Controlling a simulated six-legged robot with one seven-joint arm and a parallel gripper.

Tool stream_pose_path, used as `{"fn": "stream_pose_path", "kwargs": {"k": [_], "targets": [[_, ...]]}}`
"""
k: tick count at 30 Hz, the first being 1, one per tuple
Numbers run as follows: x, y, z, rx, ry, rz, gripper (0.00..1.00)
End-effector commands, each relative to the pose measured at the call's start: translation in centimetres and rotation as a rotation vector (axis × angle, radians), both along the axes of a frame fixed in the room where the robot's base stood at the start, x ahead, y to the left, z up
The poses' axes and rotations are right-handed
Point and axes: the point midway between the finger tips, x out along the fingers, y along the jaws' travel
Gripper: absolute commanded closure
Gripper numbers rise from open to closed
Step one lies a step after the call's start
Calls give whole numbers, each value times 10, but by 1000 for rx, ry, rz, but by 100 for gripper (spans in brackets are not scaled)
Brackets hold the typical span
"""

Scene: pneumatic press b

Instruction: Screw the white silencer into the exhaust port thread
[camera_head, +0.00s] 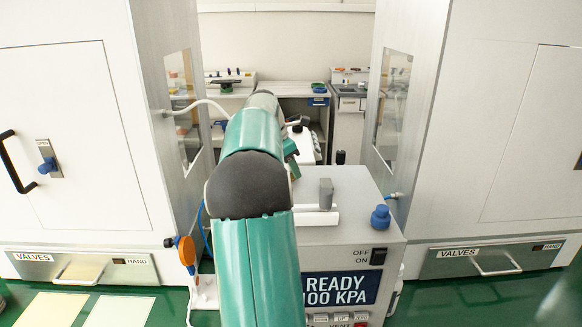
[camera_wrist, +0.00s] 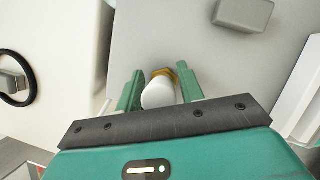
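The white silencer (camera_wrist: 157,94), with a brass-coloured hex collar (camera_wrist: 163,73) at its far end, shows in the wrist view between the two green fingers of my gripper (camera_wrist: 160,80). The left finger lies close along it. A narrow gap seems to show at the right finger, so I cannot tell whether they grip it. The collar is in front of a plain grey surface (camera_wrist: 200,40); whether it touches that surface is unclear. The exhaust port thread cannot be made out.
A grey press unit (camera_head: 365,220) carries a display reading READY (camera_head: 340,290), a switch and a blue knob (camera_head: 381,217). White cabinets (camera_head: 75,110) flank it. A grey block (camera_wrist: 243,14) and black ring handle (camera_wrist: 15,78) show in the wrist view. Benches (camera_head: 290,90) stand behind.

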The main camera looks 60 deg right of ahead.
Motion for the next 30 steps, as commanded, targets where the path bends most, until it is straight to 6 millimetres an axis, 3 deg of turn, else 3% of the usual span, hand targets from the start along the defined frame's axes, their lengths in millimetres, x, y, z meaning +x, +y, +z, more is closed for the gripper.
{"fn": "stream_pose_path", "kwargs": {"k": [4,11,30], "targets": [[0,0,1,-1,-1,107,62],[0,0,0,-1,0,121,62],[1,-1,0,0,-2,380,62]]}}
